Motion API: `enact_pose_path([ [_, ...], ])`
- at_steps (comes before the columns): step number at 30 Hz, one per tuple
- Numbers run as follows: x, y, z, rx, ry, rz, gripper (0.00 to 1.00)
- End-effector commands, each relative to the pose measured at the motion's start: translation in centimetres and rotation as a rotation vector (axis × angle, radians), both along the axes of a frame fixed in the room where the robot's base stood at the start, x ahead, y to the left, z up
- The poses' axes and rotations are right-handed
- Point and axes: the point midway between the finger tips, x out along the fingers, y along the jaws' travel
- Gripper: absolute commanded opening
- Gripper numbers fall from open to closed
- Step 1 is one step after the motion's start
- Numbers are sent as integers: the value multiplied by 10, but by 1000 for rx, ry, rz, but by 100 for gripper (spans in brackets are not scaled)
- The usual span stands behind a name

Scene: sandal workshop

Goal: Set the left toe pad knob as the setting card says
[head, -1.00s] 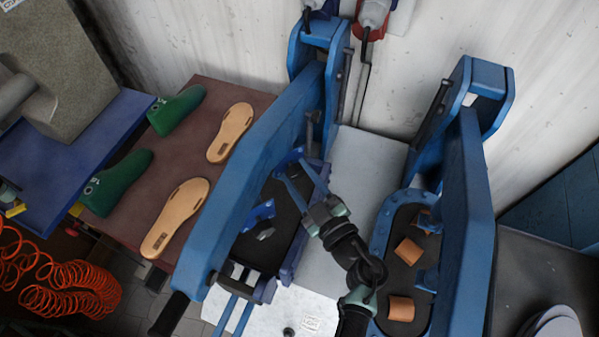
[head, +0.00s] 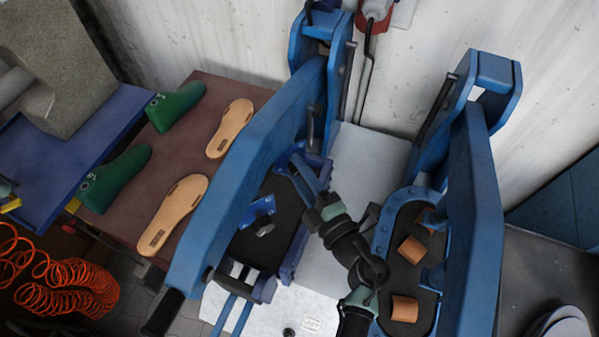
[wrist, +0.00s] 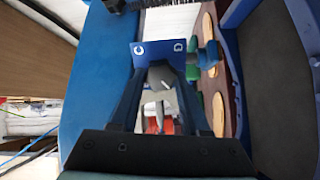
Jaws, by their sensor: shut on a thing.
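My gripper (head: 296,172) is inside the left blue press (head: 225,170), its fingers close together at a blue bracket over the dark bed. In the wrist view a blue plate (wrist: 160,50) with two pale letter marks, one like a C, stands beyond my fingertips (wrist: 160,85). A grey knob (wrist: 157,74) sits in front of this plate, between the fingers, and my gripper is shut on it. Where the knob points cannot be read. A small white printed card (head: 312,325) lies at the front; its text is too small to read.
Another blue bracket with a grey knob (head: 265,229) stands nearer the front. The right blue press (head: 475,200) holds tan blocks (head: 411,249). Sandal soles (head: 230,128) and green lasts (head: 115,178) lie on the brown table (head: 150,215). An orange hose (head: 75,290) coils at lower left.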

Motion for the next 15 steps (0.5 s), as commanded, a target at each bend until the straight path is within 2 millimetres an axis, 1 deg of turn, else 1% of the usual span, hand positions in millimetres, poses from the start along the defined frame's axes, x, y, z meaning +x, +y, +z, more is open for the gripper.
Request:
enact_pose_path([
  [1, 0, 0, -3, -28, -13, -1, 0],
  [6, -1, -1, -3, -104, -55, -2, 0],
  [15, -1, -1, -2, -167, -90, -3, 0],
])
